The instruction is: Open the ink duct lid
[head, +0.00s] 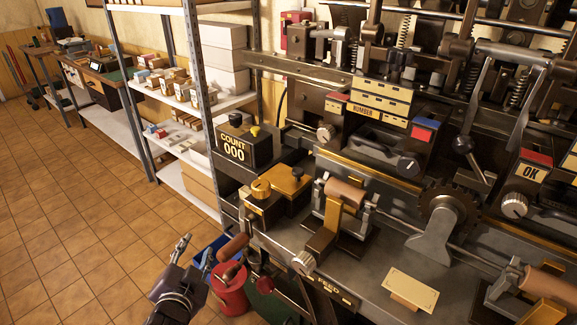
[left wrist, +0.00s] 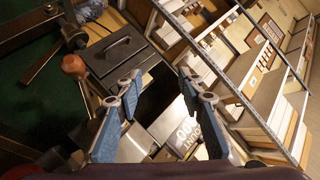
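A brass-coloured flat lid (head: 287,188) with a small dark knob lies on a box at the near left of the press in the head view. It looks like the ink duct lid, but no label shows on it. It lies flat and looks closed. My left gripper (head: 198,253) is low and to the left of it, apart from it, in front of the press. In the left wrist view the two blue-padded fingers (left wrist: 158,90) are spread with nothing held between them. My right gripper is in neither view.
A black COUNT box (head: 234,147) stands behind the lid. A red can (head: 230,289) and a red-brown handle (head: 233,247) are close to my left gripper. Shelves with boxes (head: 219,100) stand behind at left. The tiled floor (head: 80,230) at left is clear.

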